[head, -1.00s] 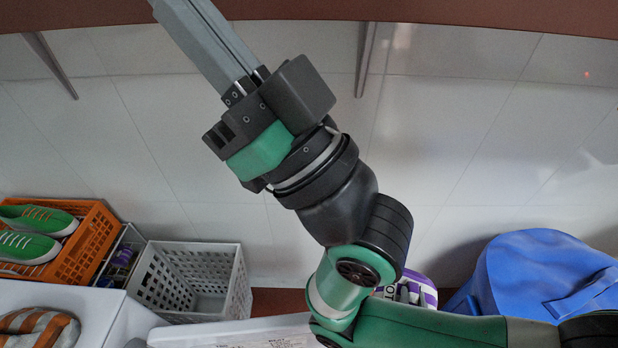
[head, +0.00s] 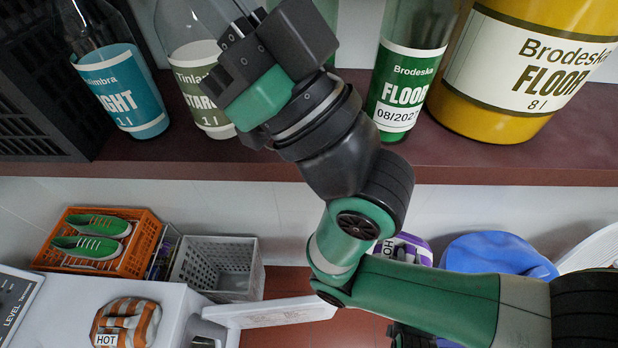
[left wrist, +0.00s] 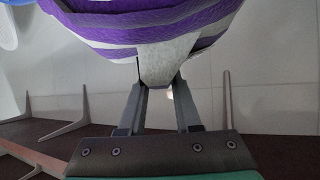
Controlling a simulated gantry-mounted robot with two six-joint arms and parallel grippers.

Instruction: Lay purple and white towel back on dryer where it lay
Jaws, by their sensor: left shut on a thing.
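In the left wrist view the purple and white striped towel (left wrist: 160,30) hangs in my left gripper (left wrist: 157,92), whose fingers are shut on a pale fold of it.
Large bottles, one a yellow FLOOR container (head: 520,80), stand on the brown shelf (head: 470,165). Below are an orange crate (head: 128,260) with green shoes, a grey basket (head: 215,268) and a blue bag-like thing (head: 495,253). White machine top left of the orange towel is bare.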

